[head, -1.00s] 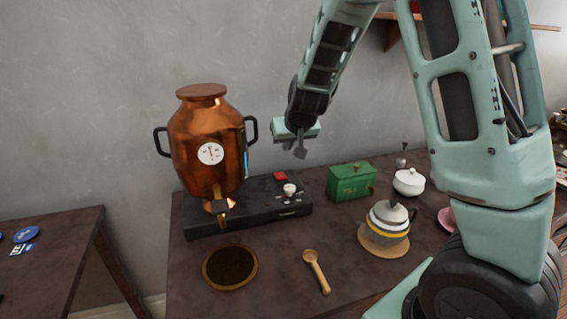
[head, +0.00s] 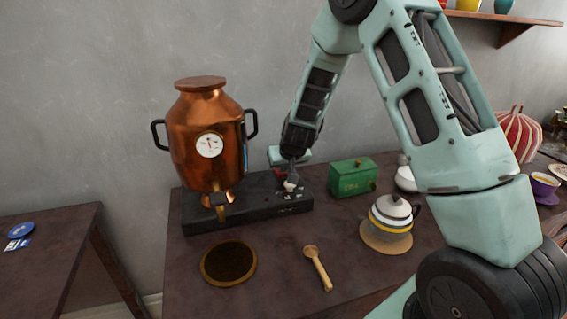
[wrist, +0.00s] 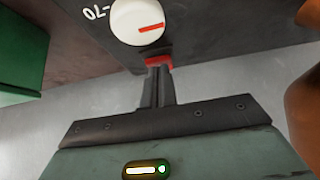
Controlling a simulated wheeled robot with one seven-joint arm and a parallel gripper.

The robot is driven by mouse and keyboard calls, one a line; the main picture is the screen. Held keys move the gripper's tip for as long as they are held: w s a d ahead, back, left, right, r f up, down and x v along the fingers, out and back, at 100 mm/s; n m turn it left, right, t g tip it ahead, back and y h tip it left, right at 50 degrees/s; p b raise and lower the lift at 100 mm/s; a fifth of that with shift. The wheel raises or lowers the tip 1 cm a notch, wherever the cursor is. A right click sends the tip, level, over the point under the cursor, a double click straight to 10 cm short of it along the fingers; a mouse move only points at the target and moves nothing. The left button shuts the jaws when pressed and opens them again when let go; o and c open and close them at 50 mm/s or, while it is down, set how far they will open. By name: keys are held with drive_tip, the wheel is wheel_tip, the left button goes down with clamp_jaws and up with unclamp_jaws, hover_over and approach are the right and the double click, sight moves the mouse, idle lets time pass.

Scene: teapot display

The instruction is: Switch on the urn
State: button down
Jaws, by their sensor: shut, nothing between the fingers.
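The copper urn (head: 190,140) with a round gauge and a low tap stands on a black base (head: 245,208) at the left of the table. A white knob (wrist: 138,20) with a red line sits on the base; it also shows in the head view (head: 290,186). A red switch (wrist: 158,60) lies behind the knob, partly hidden by my fingers. My gripper (wrist: 157,72) is shut and empty, pointing down, its fingertips at the red switch. It is over the right part of the base in the head view (head: 291,176). I cannot tell whether the fingertips press the switch.
A green box (head: 350,178) stands just right of the base. A striped pot (head: 391,213) on a round mat is in front of it. A wooden spoon (head: 318,268) and a round dark-centred mat (head: 228,263) lie at the front. A second table (head: 50,250) is at left.

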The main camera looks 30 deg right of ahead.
drive_tip(key=f+b, duration=0.1)
drive_tip(key=b, duration=0.3)
drive_tip(key=shift+s+f+t+b, duration=0.15)
drive_tip(key=shift+f+t+b, duration=0.15)
drive_tip(key=shift+t, duration=0.1)
drive_tip(key=shift+r+p, duration=0.45)
drive_tip(key=shift+p, duration=0.15)
drive_tip(key=shift+r, duration=0.1)
drive_tip(key=shift+r+p, duration=0.75)
